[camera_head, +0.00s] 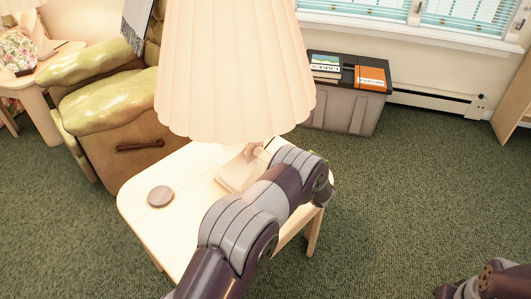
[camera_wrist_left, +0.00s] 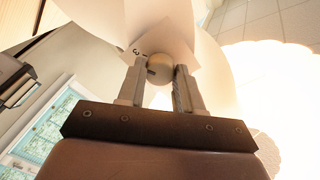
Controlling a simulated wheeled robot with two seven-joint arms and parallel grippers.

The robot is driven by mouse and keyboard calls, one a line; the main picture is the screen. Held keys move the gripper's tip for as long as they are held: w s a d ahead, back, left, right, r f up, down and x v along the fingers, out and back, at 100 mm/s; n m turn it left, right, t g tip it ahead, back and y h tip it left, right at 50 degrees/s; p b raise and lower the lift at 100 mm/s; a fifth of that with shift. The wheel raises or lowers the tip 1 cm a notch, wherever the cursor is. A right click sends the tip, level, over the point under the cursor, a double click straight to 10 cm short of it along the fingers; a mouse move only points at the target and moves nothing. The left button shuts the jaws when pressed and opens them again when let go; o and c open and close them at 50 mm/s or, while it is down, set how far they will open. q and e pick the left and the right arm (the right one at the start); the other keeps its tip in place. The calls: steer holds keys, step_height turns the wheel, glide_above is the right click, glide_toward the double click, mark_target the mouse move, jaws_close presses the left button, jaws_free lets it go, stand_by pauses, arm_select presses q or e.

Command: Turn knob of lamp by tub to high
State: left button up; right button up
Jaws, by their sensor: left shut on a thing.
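The lamp stands on a pale wooden side table (camera_head: 150,215), with its large pleated cream shade (camera_head: 235,70) over a pale base (camera_head: 238,172). The shade and my arm hide part of the base in the head view. In the left wrist view, a round knob (camera_wrist_left: 160,68) sits on a pale face with dark markings, one like a 3. My left gripper (camera_wrist_left: 159,84) is shut on the knob, one finger on each side. My right gripper is out of view.
A grey tub (camera_head: 340,109) with a dark lid and books stands behind the table by the wall. A round brown coaster (camera_head: 160,196) lies on the table's left part. An olive recliner (camera_head: 120,110) stands to the left.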

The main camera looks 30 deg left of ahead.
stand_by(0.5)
arm_select(q)
steer(key=o, duration=1)
steer(key=shift+o, duration=0.2)
steer(key=shift+d, duration=0.1)
steer(key=p+v, duration=0.1)
steer(key=v, duration=1.1)
steer(key=shift+d, duration=0.2)
steer(key=shift+s, duration=0.1)
